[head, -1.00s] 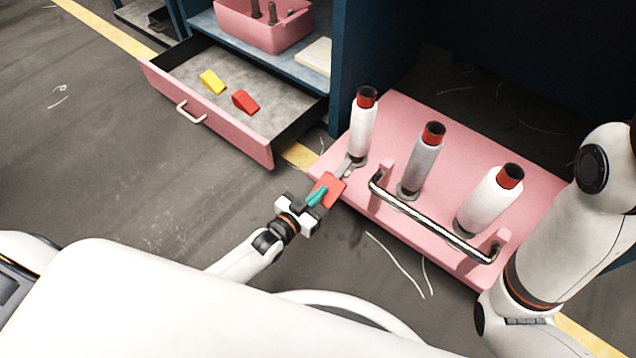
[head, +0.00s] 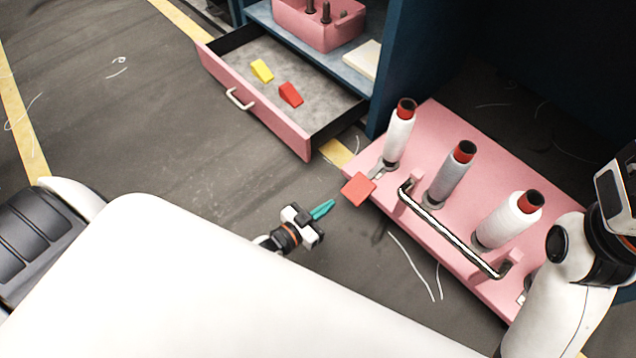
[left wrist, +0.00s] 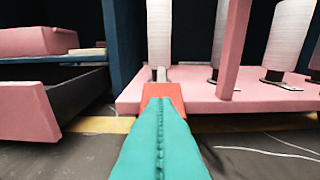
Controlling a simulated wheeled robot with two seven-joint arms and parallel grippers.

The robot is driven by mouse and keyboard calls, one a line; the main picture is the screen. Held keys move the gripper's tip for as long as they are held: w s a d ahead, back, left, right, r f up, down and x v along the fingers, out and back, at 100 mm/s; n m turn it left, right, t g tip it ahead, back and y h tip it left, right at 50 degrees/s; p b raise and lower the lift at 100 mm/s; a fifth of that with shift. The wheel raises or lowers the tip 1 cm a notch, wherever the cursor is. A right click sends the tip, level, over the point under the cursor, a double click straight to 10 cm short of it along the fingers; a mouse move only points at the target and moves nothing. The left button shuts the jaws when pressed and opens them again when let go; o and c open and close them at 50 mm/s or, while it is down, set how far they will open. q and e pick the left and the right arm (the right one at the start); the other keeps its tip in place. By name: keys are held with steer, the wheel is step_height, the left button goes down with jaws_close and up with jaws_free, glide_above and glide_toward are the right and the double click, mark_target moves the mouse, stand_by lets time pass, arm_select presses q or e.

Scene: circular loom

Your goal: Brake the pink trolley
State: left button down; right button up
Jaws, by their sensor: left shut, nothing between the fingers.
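The pink trolley (head: 455,165) carries white spools with red tops and has a metal handle bar (head: 450,232) along its near edge. A red pedal (head: 358,188) on a grey lever sticks out from its near left corner. Whether the pedal is up or down I cannot tell. My left gripper (head: 328,207) has its teal fingers shut and empty, a short gap to the left of and nearer than the pedal. In the left wrist view the teal fingers (left wrist: 160,110) point at the red pedal (left wrist: 172,90) and partly cover it. My right gripper does not show; only my right arm does.
An open pink drawer (head: 265,120) at the back left holds a yellow wedge (head: 262,71) and a red wedge (head: 290,94). A blue cabinet stands behind it, with a pink bin (head: 320,32) on its shelf. The floor left of the trolley is clear except for thread scraps.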

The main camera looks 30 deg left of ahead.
arm_select(q)
steer(key=shift+s+a+f, duration=0.1)
steer(key=shift+s+a, duration=0.15)
steer(key=shift+s, duration=0.35)
steer(key=shift+s+a+f, duration=0.1)
steer(key=shift+s+a, duration=0.1)
steer(key=shift+s, duration=0.35)
